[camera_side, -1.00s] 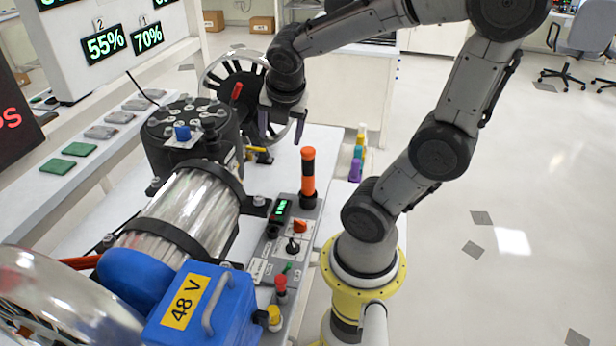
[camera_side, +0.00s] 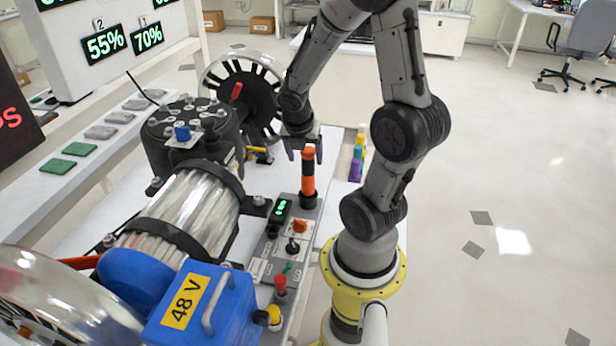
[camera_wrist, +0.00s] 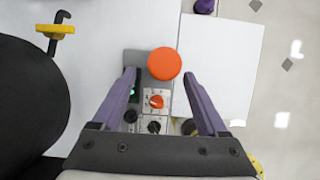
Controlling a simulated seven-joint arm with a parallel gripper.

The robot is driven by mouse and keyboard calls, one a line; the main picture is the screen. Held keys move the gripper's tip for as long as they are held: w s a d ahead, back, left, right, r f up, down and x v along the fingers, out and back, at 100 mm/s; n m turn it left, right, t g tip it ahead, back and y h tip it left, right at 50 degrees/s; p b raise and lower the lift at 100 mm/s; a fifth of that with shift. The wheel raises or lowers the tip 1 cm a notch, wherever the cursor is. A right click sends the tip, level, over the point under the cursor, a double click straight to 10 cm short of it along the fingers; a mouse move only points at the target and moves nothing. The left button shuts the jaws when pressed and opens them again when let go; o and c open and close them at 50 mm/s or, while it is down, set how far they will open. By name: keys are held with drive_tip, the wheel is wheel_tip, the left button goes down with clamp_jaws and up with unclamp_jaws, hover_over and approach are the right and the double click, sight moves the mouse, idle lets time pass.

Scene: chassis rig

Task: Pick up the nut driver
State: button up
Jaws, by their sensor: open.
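The nut driver appears to be the orange and black handle (camera_side: 308,181) standing upright at the far end of the grey control panel (camera_side: 270,268). From above, its round orange top (camera_wrist: 164,64) shows in the wrist view. My gripper (camera_side: 305,151) is open above it, with the purple fingertips near the height of its top in the side view. In the wrist view my gripper (camera_wrist: 158,73) has one finger to each side, and the orange top lies around the fingertip line. No contact can be seen. The lower end of the driver is hidden in its holder.
The black motor housing (camera_side: 193,140) and blue 48 V box (camera_side: 203,310) stand left of the panel. A yellow-handled tool (camera_wrist: 55,29) lies at upper left in the wrist view. Purple, teal and yellow pieces (camera_side: 356,165) stand right of the driver. Open floor lies right.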

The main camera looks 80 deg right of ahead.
sight(308, 164)
drive_tip(key=shift+x, duration=2.6)
drive_tip(key=shift+s+d, duration=0.15)
drive_tip(key=shift+d, duration=0.05)
drive_tip(key=shift+r, duration=0.1)
clamp_jaws()
